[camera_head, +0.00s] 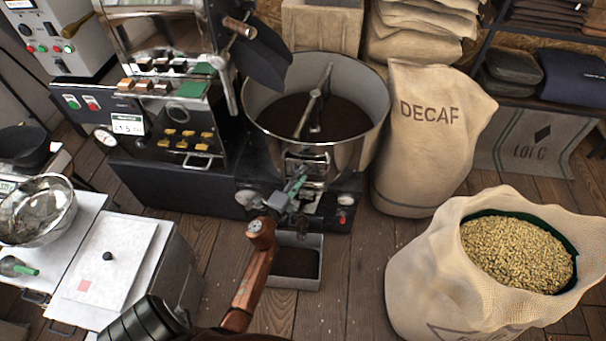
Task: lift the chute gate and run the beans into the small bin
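The round metal cooling pan (375,110) of the roaster holds a layer of dark beans (340,117) with a stirring arm across it. The chute with its gate (308,163) is on the pan's front, partly hidden. The small grey bin (308,284) stands on the floor below the chute, with dark contents inside. My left arm reaches up from the bottom, in front of the bin's left side. My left gripper (292,192) is at the chute front, close to the gate. Its fingers are small and blend with the metal parts, so their opening and any contact are unclear. My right gripper is not in view.
A full DECAF sack (430,145) stands right of the pan. An open sack of pale beans (425,280) is at the front right. Wood floor (350,255) is bare around the bin.

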